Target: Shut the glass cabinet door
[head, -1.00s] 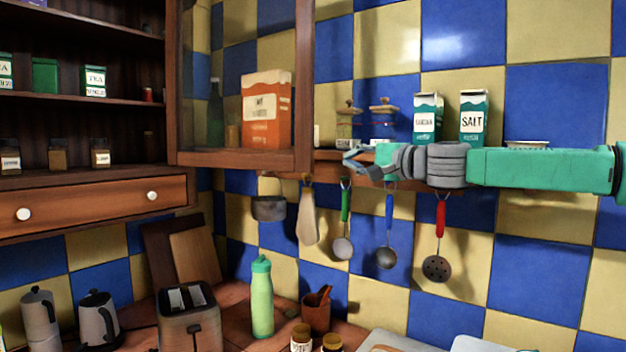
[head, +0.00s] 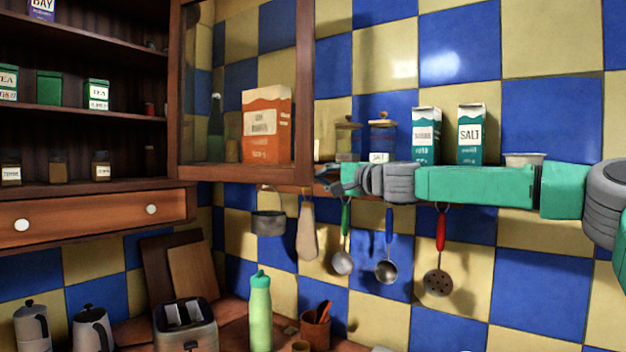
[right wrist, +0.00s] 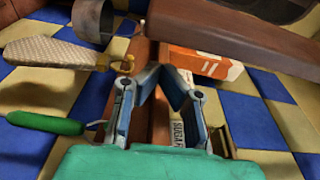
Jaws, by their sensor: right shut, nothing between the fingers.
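The glass cabinet door (head: 305,90) is a dark wooden frame with a clear pane at the upper centre left of the head view. It stands out at an angle from the cabinet and appears open. An orange box (head: 266,126) and a dark bottle show through the pane. My right gripper (head: 330,179) is shut and empty, just right of the door's lower right corner. I cannot tell whether it touches the frame. In the right wrist view its fingers (right wrist: 160,82) are below a brown wooden rail (right wrist: 235,48). My left gripper is not in view.
Utensils hang below, including a red-handled skimmer (head: 438,282) and a wooden spatula (head: 307,232). A toaster (head: 185,325) and a green bottle (head: 260,310) stand on the counter.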

